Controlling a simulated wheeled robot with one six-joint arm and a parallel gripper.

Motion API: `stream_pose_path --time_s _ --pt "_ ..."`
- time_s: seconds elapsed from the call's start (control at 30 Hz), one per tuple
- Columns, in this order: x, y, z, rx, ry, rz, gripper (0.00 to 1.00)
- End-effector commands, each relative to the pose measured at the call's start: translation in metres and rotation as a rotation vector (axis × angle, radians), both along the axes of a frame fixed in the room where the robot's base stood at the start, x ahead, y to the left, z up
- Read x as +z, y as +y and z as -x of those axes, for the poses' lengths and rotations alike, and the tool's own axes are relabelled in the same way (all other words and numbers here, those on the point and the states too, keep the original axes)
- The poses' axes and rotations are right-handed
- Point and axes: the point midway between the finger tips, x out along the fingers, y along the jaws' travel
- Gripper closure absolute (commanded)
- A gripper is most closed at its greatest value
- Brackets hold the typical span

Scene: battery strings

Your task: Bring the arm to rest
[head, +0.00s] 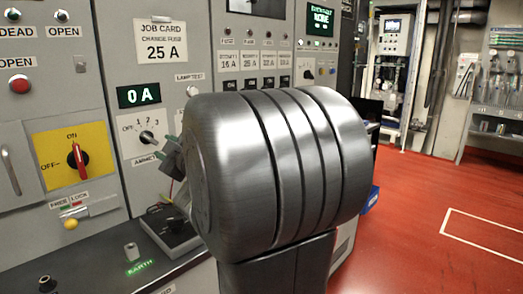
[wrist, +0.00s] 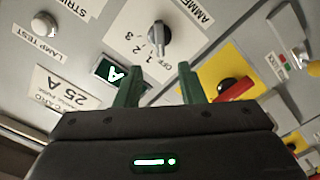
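My gripper (wrist: 158,68) shows in the wrist view with its two green fingers apart and nothing between them. It faces the grey panel (wrist: 65,45), with the ammeter knob (wrist: 159,38) just beyond the fingertips. I cannot tell the exact gap to the panel. In the head view a large metal link of my arm fills the middle and hides most of my gripper; only a bit of it (head: 172,158) shows at the link's left edge, in front of the panel below the ammeter knob (head: 146,137).
A red-handled switch (head: 77,158) on a yellow plate points to ON. A display (head: 139,95) reads 0 A beneath a job card (head: 160,40) for 25 A. A dark ledge (head: 90,262) with an EARTH socket (head: 131,252) runs below. Red floor (head: 430,200) lies open at right.

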Motion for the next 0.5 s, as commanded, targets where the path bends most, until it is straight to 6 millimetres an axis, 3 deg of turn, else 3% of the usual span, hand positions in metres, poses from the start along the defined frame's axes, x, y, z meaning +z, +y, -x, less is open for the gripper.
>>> stream_pose_path --time_s 0.2,0.5 --pt "0.0 0.033 -0.028 0.001 0.0 0.0 0.65" --pt "0.0 0.067 -0.057 0.0 0.001 0.001 0.65"
